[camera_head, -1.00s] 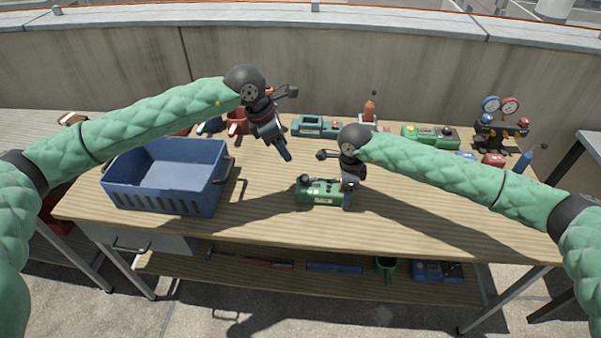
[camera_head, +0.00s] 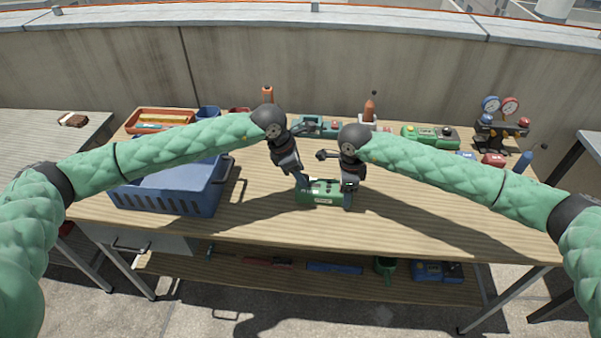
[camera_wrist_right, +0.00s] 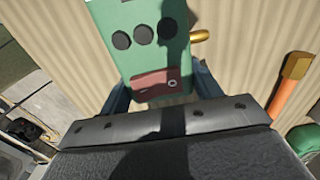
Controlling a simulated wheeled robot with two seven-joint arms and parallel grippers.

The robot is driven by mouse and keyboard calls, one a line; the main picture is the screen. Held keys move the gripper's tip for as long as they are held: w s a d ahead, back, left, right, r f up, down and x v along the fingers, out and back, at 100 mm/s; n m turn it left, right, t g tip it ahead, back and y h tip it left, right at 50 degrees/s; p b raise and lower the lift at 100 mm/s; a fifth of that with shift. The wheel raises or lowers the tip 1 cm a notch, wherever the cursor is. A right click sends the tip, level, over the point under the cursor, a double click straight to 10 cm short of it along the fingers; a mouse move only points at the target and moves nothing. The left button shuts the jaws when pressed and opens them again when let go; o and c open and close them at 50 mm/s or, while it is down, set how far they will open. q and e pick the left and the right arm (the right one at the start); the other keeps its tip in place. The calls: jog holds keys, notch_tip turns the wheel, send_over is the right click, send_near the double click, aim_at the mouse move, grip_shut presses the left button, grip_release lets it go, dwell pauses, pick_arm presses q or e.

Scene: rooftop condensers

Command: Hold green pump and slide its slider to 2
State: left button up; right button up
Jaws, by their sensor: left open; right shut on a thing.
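The green pump (camera_head: 322,197) lies on the wooden workbench near its front middle. My right gripper (camera_head: 348,198) is shut on the pump's right end. In the right wrist view the pump (camera_wrist_right: 140,55) sits between the fingers of the right gripper (camera_wrist_right: 158,98), showing dark round spots, a dark red patch and a brass stub. My left gripper (camera_head: 301,183) is open at the pump's left end, its fingertips just above or beside it. I cannot tell whether they touch. The slider and its marks are too small or hidden to make out.
A blue crate (camera_head: 168,203) stands at the left of the bench. Teal and green devices (camera_head: 430,135), an orange-topped bottle (camera_head: 369,111) and a gauge set (camera_head: 500,120) line the back. Bare bench lies right of the pump. Tools rest on the lower shelf (camera_head: 210,267).

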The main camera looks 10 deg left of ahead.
pick_arm(q)
jog(key=shift+d+f, duration=0.15)
jog(key=shift+f, duration=0.3)
grip_shut()
jog(key=shift+d, duration=1.05)
grip_release()
